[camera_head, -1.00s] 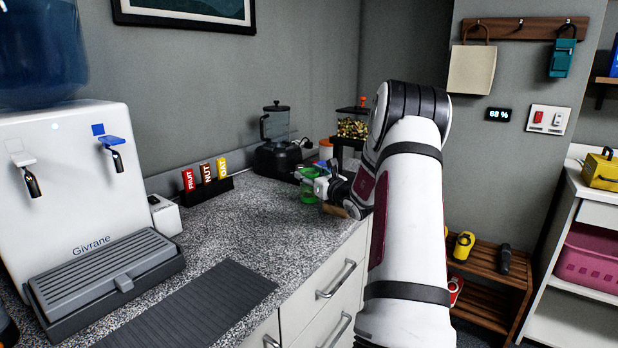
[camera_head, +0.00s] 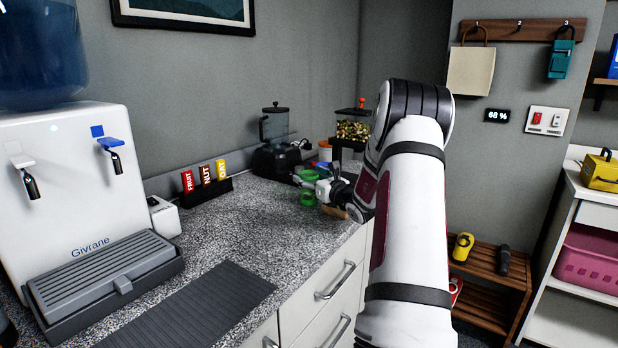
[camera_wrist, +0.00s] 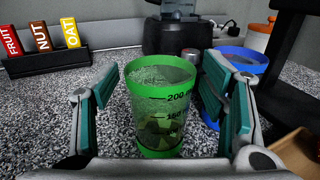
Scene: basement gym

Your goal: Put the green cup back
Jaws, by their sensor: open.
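The green cup (camera_wrist: 162,110) is translucent with measuring marks and stands upright on the speckled counter. In the wrist view it is between the two teal-padded fingers of my gripper (camera_wrist: 170,112), which is open, with gaps visible on both sides. In the head view the green cup (camera_head: 308,188) is at the far end of the counter, partly hidden by my gripper (camera_head: 316,190). A blue cup (camera_wrist: 240,62) stands behind and right of it, partly covered by the right finger.
A bar holder (camera_wrist: 48,62) is at the left. A black blender (camera_head: 275,145) stands behind, and a dispenser (camera_head: 352,130) stands behind right. A brown item (camera_wrist: 298,150) is close on the right. The counter's middle (camera_head: 235,225) is clear.

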